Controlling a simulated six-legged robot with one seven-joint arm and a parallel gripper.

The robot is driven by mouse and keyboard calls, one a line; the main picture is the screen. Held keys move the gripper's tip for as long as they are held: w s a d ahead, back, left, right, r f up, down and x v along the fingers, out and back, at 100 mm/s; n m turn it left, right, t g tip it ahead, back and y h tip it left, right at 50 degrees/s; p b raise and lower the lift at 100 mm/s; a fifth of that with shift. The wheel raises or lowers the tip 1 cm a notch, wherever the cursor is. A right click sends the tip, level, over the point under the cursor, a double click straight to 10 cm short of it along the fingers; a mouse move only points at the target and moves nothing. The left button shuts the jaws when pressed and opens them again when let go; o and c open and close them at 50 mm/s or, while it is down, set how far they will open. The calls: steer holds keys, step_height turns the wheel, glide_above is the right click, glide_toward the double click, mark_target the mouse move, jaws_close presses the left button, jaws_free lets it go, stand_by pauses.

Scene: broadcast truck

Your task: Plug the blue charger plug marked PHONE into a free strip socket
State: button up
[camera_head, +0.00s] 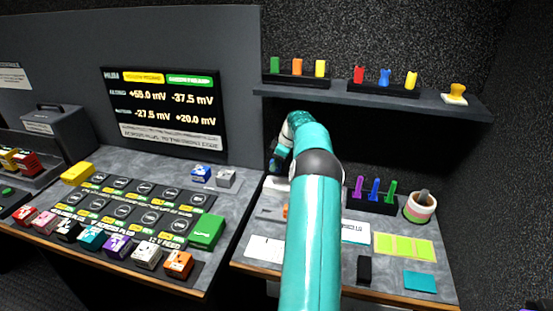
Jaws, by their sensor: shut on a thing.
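My gripper (276,164) is at the far left of the right-hand desk, mostly hidden by my own teal arm. It is shut on a small dark blue thing (273,167), which looks like a plug; no marking on it can be read. A pale strip-like thing (274,184) lies just below the gripper, partly covered by my arm. Its sockets cannot be made out, and I cannot tell whether the held thing touches it. A blue block (201,174) with a pale mark sits on the left-hand desk beside a grey block (225,178).
A shelf (343,96) with coloured pieces overhangs the right-hand desk (330,262). A rack (371,202) of coloured sticks and a pen cup (420,206) stand right of my arm. A button panel (150,206) and several coloured blocks fill the left-hand desk.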

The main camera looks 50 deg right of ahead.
mark_target(276, 173)
steer(key=shift+f, duration=1.65)
steer(key=shift+f, duration=1.3)
steer(key=o, duration=1.1)
steer(key=v, duration=0.7)
steer(key=shift+d+r, duration=0.1)
steer(key=shift+r, duration=0.1)
